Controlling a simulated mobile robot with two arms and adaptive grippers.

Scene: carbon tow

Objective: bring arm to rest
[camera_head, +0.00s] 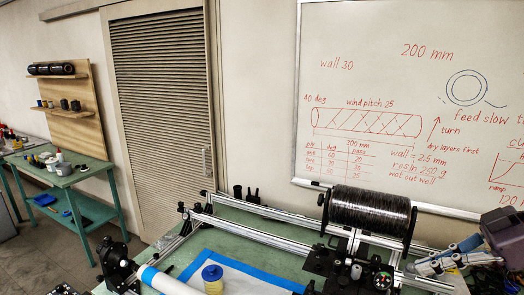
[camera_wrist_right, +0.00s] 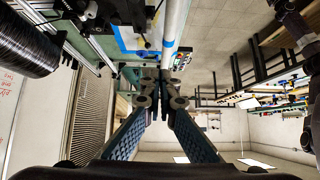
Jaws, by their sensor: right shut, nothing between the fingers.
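My right gripper (camera_head: 418,268) comes in at the right edge of the head view, beside the winding machine's carriage and below the whiteboard. In the right wrist view its two fingers (camera_wrist_right: 165,76) meet at the tips, shut with nothing between them. The upper part of my right arm is cut off by the frame. My left gripper shows in neither view.
A black tow spool (camera_head: 370,212) sits on the carriage, close to my right gripper. A white tube (camera_head: 168,281), a blue-lidded jar (camera_head: 212,278) and metal rails (camera_head: 270,236) occupy the bench. A whiteboard (camera_head: 400,60) hangs behind. The floor (camera_head: 75,250) at left has free room.

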